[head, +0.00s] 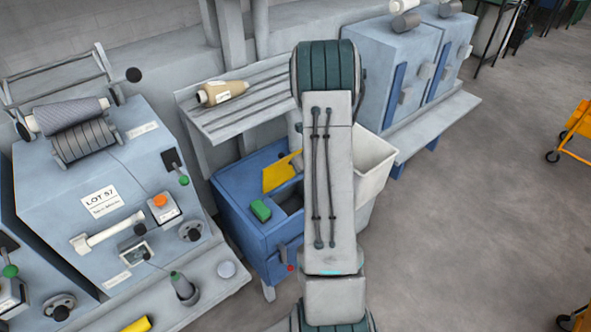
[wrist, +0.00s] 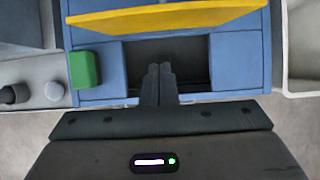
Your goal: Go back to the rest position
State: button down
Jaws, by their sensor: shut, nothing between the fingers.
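My gripper (wrist: 160,70) shows in the wrist view with its two dark fingers together and nothing between them. It is over the dark opening in the top of a blue cabinet (wrist: 98,57). In the head view my arm reaches out over the same blue cabinet (head: 247,235) and hides part of it; the fingers are hidden there. A yellow panel (wrist: 168,18) stands just beyond the fingertips, and a green block (wrist: 85,69) is left of them on the cabinet top.
A white bin (head: 372,165) stands right of the cabinet. A slatted shelf (head: 245,115) with a tan yarn cone (head: 222,92) is behind. A blue-grey machine (head: 100,190) with spools and a front ledge is on the left. Open floor (head: 480,220) lies to the right.

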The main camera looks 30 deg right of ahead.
jog(key=w+v, duration=0.1)
jog(key=v, duration=0.7)
jog(key=shift+a+r+p, duration=0.15)
jog(key=shift+r+p, duration=0.25)
jog(key=shift+p, duration=0.05)
